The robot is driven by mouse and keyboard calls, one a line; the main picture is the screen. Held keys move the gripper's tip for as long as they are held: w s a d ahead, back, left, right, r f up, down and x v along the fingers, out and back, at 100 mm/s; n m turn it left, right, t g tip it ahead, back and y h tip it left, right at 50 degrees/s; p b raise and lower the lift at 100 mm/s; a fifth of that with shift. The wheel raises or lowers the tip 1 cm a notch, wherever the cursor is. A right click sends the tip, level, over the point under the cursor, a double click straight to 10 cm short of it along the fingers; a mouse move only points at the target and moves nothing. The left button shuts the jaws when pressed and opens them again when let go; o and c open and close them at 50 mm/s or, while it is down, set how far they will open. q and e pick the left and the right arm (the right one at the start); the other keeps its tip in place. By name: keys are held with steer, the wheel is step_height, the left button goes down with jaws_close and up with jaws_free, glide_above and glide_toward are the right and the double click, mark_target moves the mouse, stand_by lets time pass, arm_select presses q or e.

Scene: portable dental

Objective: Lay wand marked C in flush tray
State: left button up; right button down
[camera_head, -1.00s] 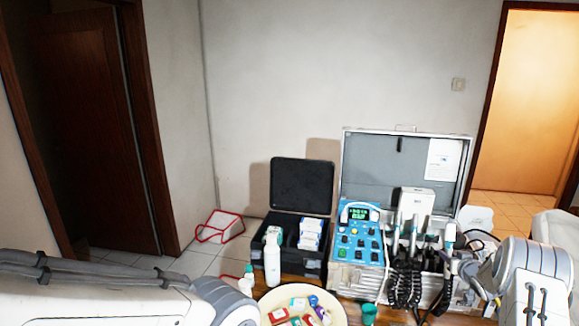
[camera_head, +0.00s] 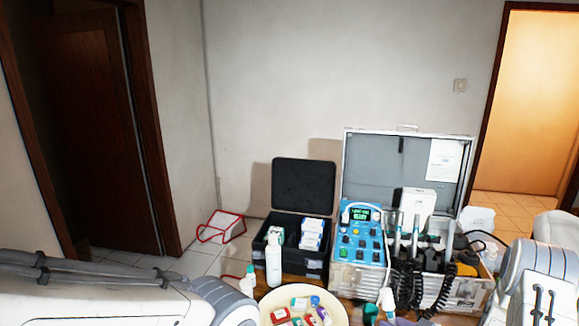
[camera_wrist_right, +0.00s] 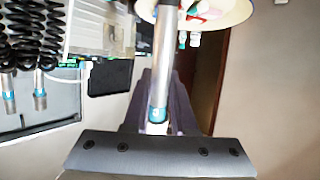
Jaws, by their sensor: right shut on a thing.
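My right gripper (camera_wrist_right: 160,115) is shut on a silver wand (camera_wrist_right: 164,65) with a teal band, seen in the right wrist view. No letter on it can be read. In the head view, a white and teal tip (camera_head: 388,299) low right of the centre appears to be this wand, with the fingers hidden below. Other wands (camera_head: 415,237) stand upright in the open case, their marks unreadable. I cannot make out a flush tray for certain. Only my left arm shows at the lower left; its gripper is out of frame.
A cream round dish (camera_head: 341,317) holds several small coloured items. A teal cup (camera_head: 370,313) stands beside it. Black coiled cords (camera_head: 404,280) hang before the case. A blue control panel (camera_head: 358,250), white bottle (camera_head: 273,262) and open black box (camera_head: 303,190) stand left of the wands.

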steer(key=s+a+r+n+g+y, duration=0.2)
steer(key=s+a+r+n, duration=0.1)
steer(key=s+a, duration=0.6)
steer(key=shift+s+a+g+y, duration=0.3)
steer(key=shift+s+a+y, duration=0.05)
steer(key=shift+a+y, duration=0.05)
